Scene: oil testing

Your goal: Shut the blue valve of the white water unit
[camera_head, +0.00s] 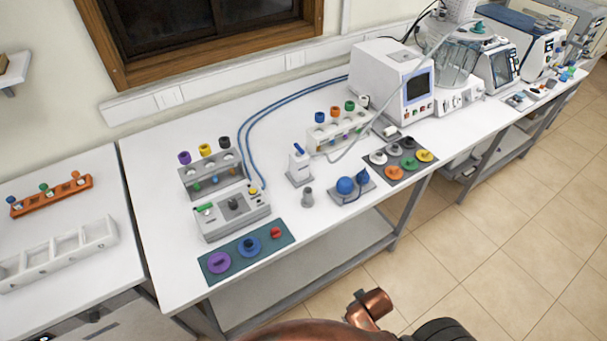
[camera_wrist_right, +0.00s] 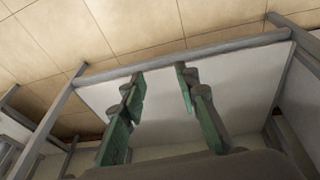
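The white water unit (camera_head: 300,168) is a small upright block on the white table in the head view, near the middle. Its blue valve (camera_head: 299,149) is a small lever on top, lying slantwise. Whether the valve is open or shut is too small to tell. My right gripper (camera_wrist_right: 160,78) shows in the right wrist view with its two green fingers spread apart and nothing between them. It is away from the water unit, which is out of that view. My left gripper is not in view.
A grey control box (camera_head: 232,215) stands to the left. Tiled floor (camera_head: 480,250) lies in front of the table.

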